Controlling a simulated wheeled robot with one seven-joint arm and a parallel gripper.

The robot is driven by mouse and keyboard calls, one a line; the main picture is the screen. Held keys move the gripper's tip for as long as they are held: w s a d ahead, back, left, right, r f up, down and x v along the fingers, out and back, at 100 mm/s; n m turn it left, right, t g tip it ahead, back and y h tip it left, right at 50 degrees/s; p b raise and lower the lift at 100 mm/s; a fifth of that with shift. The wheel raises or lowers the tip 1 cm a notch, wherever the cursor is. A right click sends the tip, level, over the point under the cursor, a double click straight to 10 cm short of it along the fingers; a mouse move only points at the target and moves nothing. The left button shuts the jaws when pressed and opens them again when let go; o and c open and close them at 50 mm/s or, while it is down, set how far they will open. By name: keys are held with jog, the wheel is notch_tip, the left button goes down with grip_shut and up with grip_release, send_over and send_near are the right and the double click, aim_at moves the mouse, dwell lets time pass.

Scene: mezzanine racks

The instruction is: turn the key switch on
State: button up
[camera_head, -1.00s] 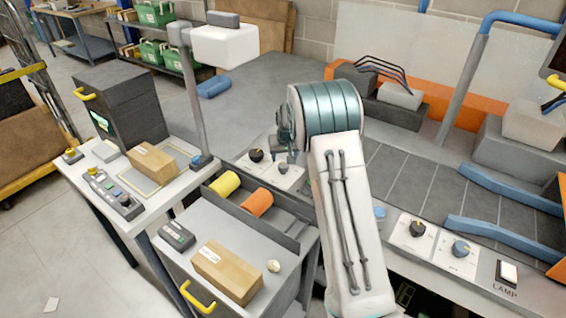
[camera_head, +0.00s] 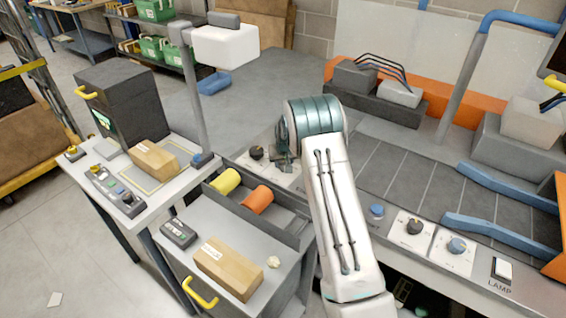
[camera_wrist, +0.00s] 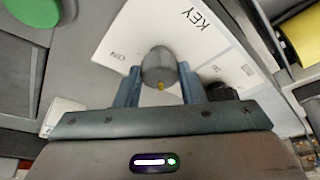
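The key switch is a plate (camera_wrist: 140,30) lettered KEY with a grey round knob (camera_wrist: 160,66) that carries a yellow mark. In the wrist view the yellow mark points toward my palm, while an ON label is at the plate's left. My gripper (camera_wrist: 159,72) has one finger on each side of the knob, spread apart. I cannot tell whether the fingertips touch it. In the head view my gripper (camera_head: 285,160) is low over the console's left part and hides the key knob.
A black knob (camera_head: 256,153) sits beside the key plate; it is close to my right finger in the wrist view (camera_wrist: 222,91). Yellow (camera_head: 225,181) and orange (camera_head: 257,200) rolls lie in a tray just in front. Other knobs (camera_head: 414,227) and a lamp switch (camera_head: 502,269) are to the right.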

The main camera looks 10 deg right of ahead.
jog(key=shift+a, duration=0.1)
jog(key=shift+c, duration=1.2)
jog(key=shift+f+b, duration=0.1)
jog(key=shift+b, duration=0.2)
jog(key=shift+a+f+m+h+b, duration=0.1)
jog(key=shift+m+h+b, duration=0.3)
jog(key=shift+m+b, duration=0.55)
jog(key=m+h+b, duration=0.1)
jog(key=m+b, duration=0.1)
jog(key=m, duration=0.1)
jog(key=shift+a+m, duration=0.1)
jog(key=shift+m, duration=0.25)
jog(key=m+g+h+b, duration=0.1)
jog(key=m, duration=0.1)
jog(key=shift+w+m+b, duration=0.1)
jog(key=shift+m+b, duration=0.3)
jog(key=m+g+h+b, duration=0.1)
jog(key=m, duration=0.3)
jog(key=shift+w, duration=0.1)
jog(key=shift+w+r+m+g+h, duration=0.15)
jog(key=shift+m+g, duration=0.45)
jog(key=shift+m, duration=0.8)
jog(key=shift+s+r+m+g+h, duration=0.15)
jog(key=shift+m+g, duration=0.45)
jog(key=shift+m, duration=0.8)
jog(key=shift+w+f, duration=0.1)
